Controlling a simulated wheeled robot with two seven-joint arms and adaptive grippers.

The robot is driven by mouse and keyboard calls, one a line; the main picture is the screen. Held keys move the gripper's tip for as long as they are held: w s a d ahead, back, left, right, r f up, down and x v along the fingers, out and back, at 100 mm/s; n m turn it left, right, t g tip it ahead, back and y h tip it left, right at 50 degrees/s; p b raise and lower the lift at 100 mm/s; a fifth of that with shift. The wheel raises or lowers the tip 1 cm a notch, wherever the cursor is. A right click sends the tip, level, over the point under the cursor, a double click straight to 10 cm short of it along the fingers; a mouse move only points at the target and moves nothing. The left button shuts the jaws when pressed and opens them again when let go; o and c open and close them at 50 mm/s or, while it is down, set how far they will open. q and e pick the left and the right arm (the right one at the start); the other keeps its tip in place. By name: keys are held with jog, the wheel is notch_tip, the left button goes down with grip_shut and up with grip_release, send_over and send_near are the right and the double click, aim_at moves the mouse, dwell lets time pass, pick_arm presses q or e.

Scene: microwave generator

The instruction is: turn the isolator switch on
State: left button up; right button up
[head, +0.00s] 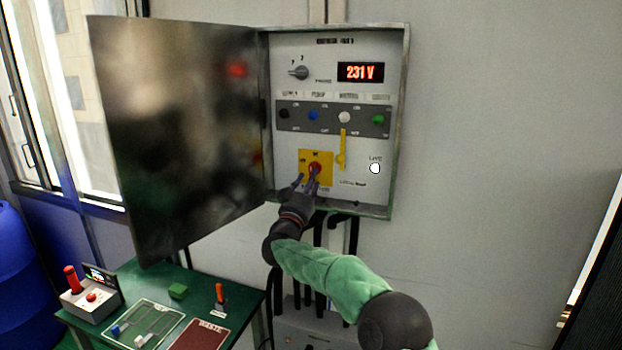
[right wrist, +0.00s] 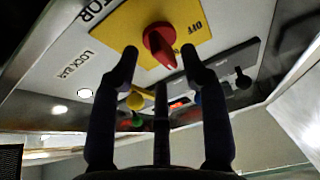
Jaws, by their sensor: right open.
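The isolator switch is a red rotary handle (head: 314,168) on a yellow plate (head: 304,156), low in the open wall cabinet. In the right wrist view the red handle (right wrist: 160,44) stands out from the yellow plate (right wrist: 205,20), which carries the word OFF. My right gripper (head: 306,183) is just below the handle in the head view. In the right wrist view its two fingers (right wrist: 160,58) are open, one to each side of the handle, with gaps between them and it. The fingers partly cover the switch in the head view. My left gripper is not in view.
The cabinet door (head: 185,130) stands open to the left. A yellow lever (head: 342,150) is right of the switch, below a row of coloured knobs (head: 345,117). The display (head: 361,72) reads 231 V. A green table (head: 150,278) with a joystick box (head: 90,298) stands lower left.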

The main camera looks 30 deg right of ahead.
jog(key=v, duration=1)
